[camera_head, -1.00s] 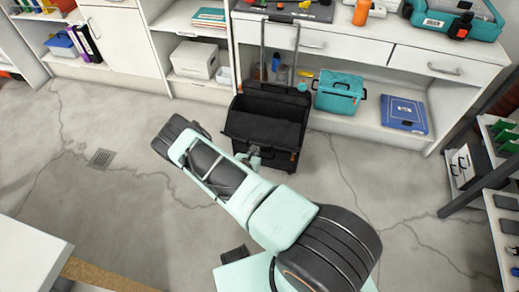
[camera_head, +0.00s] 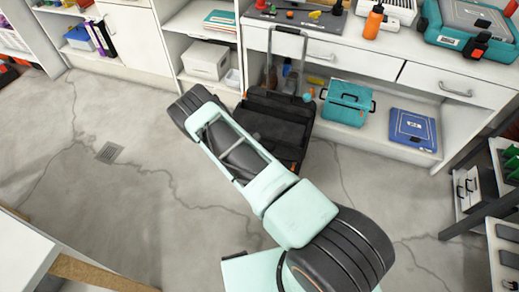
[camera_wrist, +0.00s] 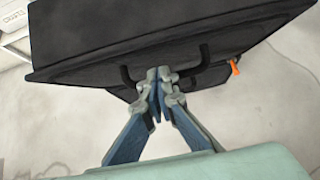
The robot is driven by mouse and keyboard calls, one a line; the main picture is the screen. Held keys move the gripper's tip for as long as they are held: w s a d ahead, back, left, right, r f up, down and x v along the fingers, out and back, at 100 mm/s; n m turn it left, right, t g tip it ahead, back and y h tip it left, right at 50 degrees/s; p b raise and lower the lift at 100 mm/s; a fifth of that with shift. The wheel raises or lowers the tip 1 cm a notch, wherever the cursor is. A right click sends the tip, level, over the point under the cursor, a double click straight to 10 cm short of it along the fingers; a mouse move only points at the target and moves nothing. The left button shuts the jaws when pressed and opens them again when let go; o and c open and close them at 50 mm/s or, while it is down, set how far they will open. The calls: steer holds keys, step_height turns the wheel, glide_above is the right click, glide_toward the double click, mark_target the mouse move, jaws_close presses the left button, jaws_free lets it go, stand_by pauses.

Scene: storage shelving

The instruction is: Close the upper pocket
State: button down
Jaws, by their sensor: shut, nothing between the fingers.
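The black wheeled tool bag (camera_head: 287,104) stands on the floor in front of the shelving, its metal pull handle raised. Its upper pocket (camera_head: 280,130) looks open and tilted out towards me; my arm covers its left and lower part. In the wrist view a broad dark panel of the pocket (camera_wrist: 120,45) crosses the top, with a black grab handle (camera_wrist: 206,55) below its front edge. My gripper (camera_wrist: 162,76) is shut and empty, its tips at the handle under the panel. I cannot tell whether they touch. In the head view my gripper is hidden behind my arm.
A teal cooler-like box (camera_head: 346,103) and a blue case (camera_head: 413,130) lie on the low shelf right of the bag. A white box (camera_head: 207,60) is on the left shelf. A dark rack (camera_head: 480,190) stands at right. The floor left of the bag is clear.

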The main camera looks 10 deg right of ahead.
mark_target(269, 138)
steer(key=shift+w+d+r, duration=0.4)
steer(key=shift+w+d, duration=0.1)
steer(key=shift+w, duration=0.25)
steer(key=shift+w+d+r, duration=0.4)
steer(key=shift+w+d, duration=0.1)
steer(key=shift+w, duration=0.2)
